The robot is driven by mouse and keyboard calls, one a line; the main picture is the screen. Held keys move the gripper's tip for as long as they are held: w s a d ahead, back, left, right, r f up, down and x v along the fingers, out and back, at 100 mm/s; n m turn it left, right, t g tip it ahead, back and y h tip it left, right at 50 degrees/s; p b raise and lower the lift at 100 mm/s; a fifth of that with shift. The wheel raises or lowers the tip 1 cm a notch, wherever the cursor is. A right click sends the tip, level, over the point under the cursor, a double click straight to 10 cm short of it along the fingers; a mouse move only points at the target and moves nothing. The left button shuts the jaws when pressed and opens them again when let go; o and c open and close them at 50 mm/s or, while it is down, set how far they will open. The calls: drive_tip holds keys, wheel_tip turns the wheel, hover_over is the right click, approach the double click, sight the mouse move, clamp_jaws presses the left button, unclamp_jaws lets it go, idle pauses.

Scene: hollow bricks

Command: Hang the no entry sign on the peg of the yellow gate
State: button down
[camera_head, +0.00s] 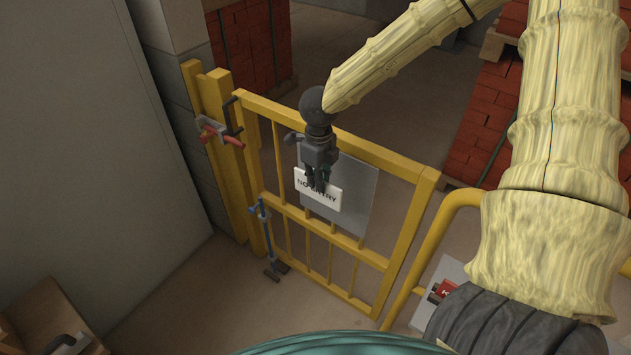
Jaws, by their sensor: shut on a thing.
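The no entry sign (330,200) is a small white plate with dark lettering, tilted in the picture. My gripper (317,188) is shut on its upper edge and hides the middle of the lettering. The sign shows in front of a grey panel (352,197) on the yellow gate (401,233). I cannot tell whether the sign touches the panel or hangs clear of it. I cannot make out the peg; it may be hidden behind my gripper or the sign.
A red-handled clamp (221,133) is at the gate's left post (222,150). A blue bar clamp (265,235) stands at the gate's lower left. A yellow rail (433,235) is on the right. Red bricks (485,120) are stacked behind. A cardboard box (45,320) is at lower left.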

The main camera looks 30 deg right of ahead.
drive_tip(key=shift+w+d, duration=0.25)
drive_tip(key=shift+d, duration=0.4)
drive_tip(key=shift+w+d, duration=0.25)
drive_tip(key=shift+d, duration=0.4)
drive_tip(key=shift+w+d+f+p, duration=0.15)
drive_tip(key=shift+d+f+p, duration=0.25)
drive_tip(key=shift+f+p, duration=0.15)
drive_tip(key=shift+f, duration=0.1)
drive_tip(key=c, duration=1.5)
unclamp_jaws()
